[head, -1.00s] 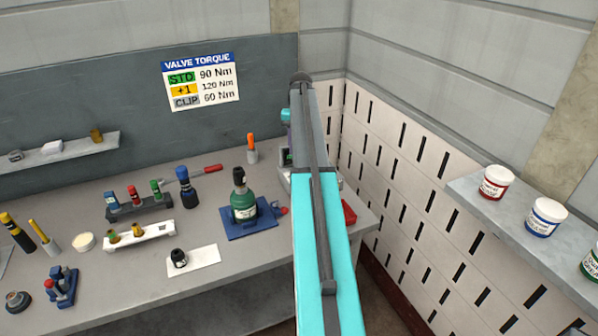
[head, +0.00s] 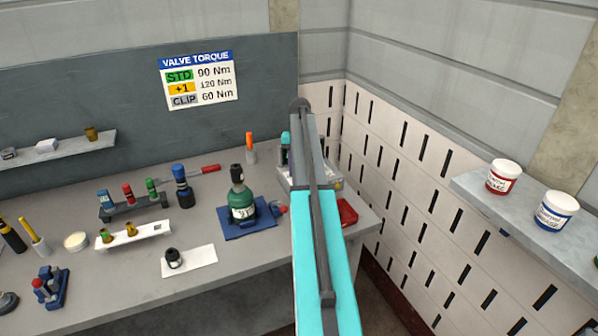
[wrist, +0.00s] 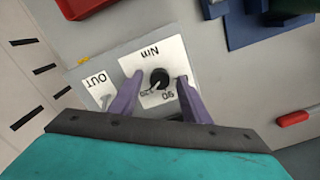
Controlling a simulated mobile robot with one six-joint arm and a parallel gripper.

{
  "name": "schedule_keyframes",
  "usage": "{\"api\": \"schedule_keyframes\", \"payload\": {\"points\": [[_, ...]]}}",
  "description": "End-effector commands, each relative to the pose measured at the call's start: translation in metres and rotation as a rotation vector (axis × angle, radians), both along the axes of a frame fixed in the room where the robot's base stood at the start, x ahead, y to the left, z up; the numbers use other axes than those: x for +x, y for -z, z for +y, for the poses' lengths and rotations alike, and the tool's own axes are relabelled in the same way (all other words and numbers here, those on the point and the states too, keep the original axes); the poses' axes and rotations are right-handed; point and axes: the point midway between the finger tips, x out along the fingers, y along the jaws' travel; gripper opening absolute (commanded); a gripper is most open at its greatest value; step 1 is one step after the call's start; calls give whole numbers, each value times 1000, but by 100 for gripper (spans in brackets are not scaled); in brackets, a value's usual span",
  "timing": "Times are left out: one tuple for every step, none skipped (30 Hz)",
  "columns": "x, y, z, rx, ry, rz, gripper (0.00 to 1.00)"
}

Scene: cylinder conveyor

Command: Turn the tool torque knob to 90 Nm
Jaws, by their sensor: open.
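The torque knob (wrist: 160,78) is a small black dial on a white plate (wrist: 152,55) marked "Nm", seen upside down in the wrist view. A small light mark shows at the knob's lower left edge; the printed numbers beside it are only partly legible. My gripper (wrist: 155,84) is open, with its two purple fingers on either side of the knob and apart from it. In the head view the grey unit (head: 330,178) is partly behind my arm, and the knob is hidden there. The sign (head: 198,80) reads STD 90 Nm, +1 120 Nm, CLIP 60 Nm.
An "OUT" label (wrist: 95,88) sits beside the knob plate. A green bottle-shaped item (head: 241,205) stands on a blue base left of my arm. A red tray (head: 347,212) lies right of it. The slotted white wall (head: 420,200) is close on the right.

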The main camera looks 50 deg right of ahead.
Motion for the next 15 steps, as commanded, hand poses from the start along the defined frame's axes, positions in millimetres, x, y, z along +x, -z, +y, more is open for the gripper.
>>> {"api": "schedule_keyframes", "payload": {"points": [[0, 0, 0, 0, 0, 0, 43], [0, 0, 0, 0, 0, 0, 43], [0, 0, 0, 0, 0, 0, 43], [0, 0, 0, 0, 0, 0, 43], [0, 0, 0, 0, 0, 0, 43], [0, 0, 0, 0, -1, 0, 43], [0, 0, 0, 0, -1, 0, 38], [0, 0, 0, 0, -1, 0, 33], [0, 0, 0, 0, -1, 0, 26], [0, 0, 1, 0, -1, 0, 21], [0, 0, 1, 0, -1, 0, 16], [1, 0, 1, 0, -1, 0, 10], [1, 0, 1, 0, -1, 0, 4], [1, 0, 1, 0, -1, 0, 2], [1, 0, 5, 0, -3, 0, 2]]}}
